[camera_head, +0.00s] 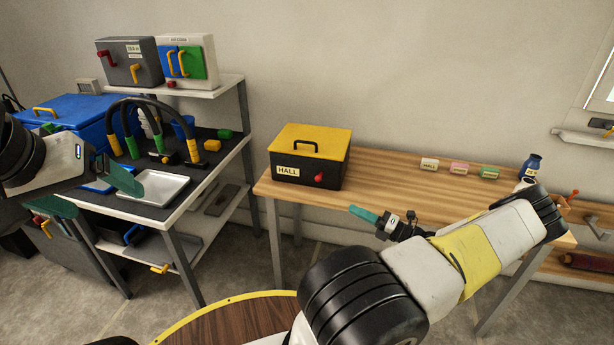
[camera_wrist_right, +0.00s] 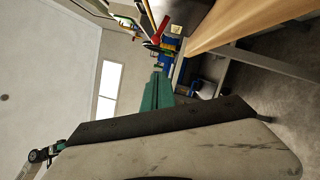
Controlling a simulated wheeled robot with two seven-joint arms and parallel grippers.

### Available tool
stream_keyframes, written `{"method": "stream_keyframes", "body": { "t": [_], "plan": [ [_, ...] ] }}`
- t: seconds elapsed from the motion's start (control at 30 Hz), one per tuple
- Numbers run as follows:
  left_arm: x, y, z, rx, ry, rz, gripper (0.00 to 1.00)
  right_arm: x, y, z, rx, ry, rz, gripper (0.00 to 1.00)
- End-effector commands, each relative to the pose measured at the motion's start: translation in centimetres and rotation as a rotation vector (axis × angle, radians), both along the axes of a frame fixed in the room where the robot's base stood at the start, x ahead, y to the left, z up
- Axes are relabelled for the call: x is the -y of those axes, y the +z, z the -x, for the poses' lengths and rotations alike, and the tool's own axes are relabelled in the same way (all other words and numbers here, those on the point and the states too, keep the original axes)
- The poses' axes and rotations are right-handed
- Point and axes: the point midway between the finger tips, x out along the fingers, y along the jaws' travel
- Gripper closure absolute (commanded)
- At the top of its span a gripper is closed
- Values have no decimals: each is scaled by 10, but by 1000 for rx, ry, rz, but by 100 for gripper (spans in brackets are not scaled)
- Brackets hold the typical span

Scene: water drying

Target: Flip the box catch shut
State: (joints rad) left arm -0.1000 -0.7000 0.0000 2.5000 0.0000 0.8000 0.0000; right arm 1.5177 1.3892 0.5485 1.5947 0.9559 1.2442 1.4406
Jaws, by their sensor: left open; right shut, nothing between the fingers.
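The black box (camera_head: 309,171) stands on the wooden table near its left end. Its yellow lid (camera_head: 311,140) is down, with a black handle on top and a HALL label on the front. A red catch (camera_head: 319,177) sits at the right of the box front; I cannot tell whether it is fastened. My right gripper (camera_head: 358,211) is shut and empty, in front of and right of the box, apart from the catch. Its green fingers also show in the right wrist view (camera_wrist_right: 157,93). My left gripper (camera_head: 94,193) is open and empty at the far left, away from the box.
The wooden table (camera_head: 400,185) is bare between the box and several small labelled blocks. A blue bottle (camera_head: 531,166) stands at the right end. A shelf unit at left holds a metal tray (camera_head: 155,188), cables and switch boxes. A round table (camera_head: 235,320) is in front.

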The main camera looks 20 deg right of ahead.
Motion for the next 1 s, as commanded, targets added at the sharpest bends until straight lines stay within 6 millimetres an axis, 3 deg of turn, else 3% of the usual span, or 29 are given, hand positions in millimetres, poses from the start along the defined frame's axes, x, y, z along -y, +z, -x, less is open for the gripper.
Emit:
{"method": "stream_keyframes", "body": {
  "t": [0.43, 0.87, 1.0],
  "plan": [
    [0, 0, 0, 0, 0, 0, 13, -9, 2, -11, 3, 3, 2, 100],
    [0, 0, 0, 0, 0, 0, 13, -62, 14, -79, 2, 5, 1, 100],
    [0, 0, 0, 0, 0, 0, 13, -59, 22, -99, 2, 3, 5, 100]
  ]
}}
